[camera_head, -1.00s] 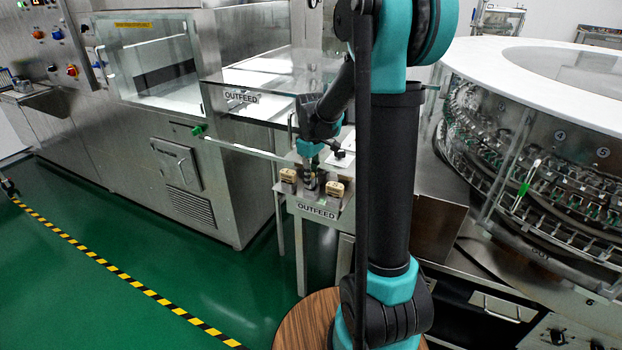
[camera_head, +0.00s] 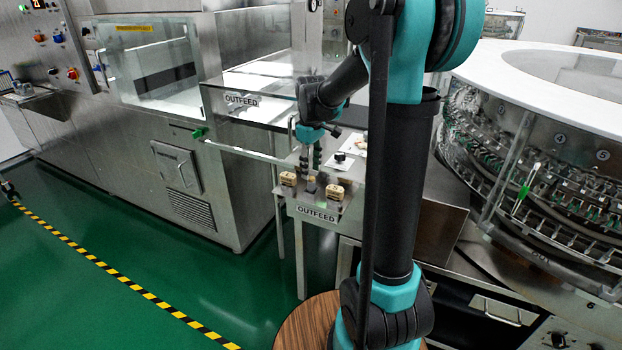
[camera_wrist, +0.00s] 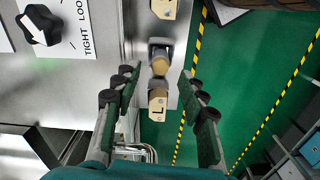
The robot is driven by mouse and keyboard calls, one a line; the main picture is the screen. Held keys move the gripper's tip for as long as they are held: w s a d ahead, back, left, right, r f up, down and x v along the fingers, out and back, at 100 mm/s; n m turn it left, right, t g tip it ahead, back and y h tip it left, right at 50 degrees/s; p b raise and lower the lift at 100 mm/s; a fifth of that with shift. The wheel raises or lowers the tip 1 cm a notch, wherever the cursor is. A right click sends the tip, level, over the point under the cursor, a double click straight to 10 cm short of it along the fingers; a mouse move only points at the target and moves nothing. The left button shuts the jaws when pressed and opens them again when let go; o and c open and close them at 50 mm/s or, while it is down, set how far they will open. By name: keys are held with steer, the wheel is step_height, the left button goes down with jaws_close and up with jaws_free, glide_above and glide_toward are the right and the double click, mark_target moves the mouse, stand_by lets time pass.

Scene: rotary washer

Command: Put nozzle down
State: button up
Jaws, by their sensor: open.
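The small nozzle, a dark grey piece with a tan rounded part, stands on the outfeed shelf (camera_head: 319,217) between two wooden blocks. The nozzle (camera_head: 311,184) also shows in the wrist view (camera_wrist: 159,62). One block (camera_head: 288,178) is to its left and the other block (camera_head: 334,193) to its right. The wrist view shows an "L" on one block (camera_wrist: 158,103); the other block (camera_wrist: 165,8) is cut by the top edge. My gripper (camera_head: 310,160) is above the nozzle, apart from it. In the wrist view its fingers (camera_wrist: 157,76) are spread, with nothing held.
A black knob (camera_head: 340,157) with a "TIGHT" label sits behind the blocks. A clear outfeed cover (camera_head: 262,85) stands to the back left. The rotary washer (camera_head: 560,140) fills the right. Green floor is open at the front left.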

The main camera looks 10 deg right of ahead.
mark_target(311, 178)
step_height(311, 178, up, 6)
steer(key=shift+f, duration=0.25)
steer(key=s+d+f+m+t, duration=0.2)
steer(key=s+f+m, duration=0.2)
steer(key=s+f, duration=0.3)
steer(key=s+d+f+m+t, duration=0.2)
steer(key=s+f+m, duration=0.3)
steer(key=s, duration=1)
step_height(311, 178, down, 3)
steer(key=shift+r, duration=0.1)
steer(key=shift+c, duration=1)
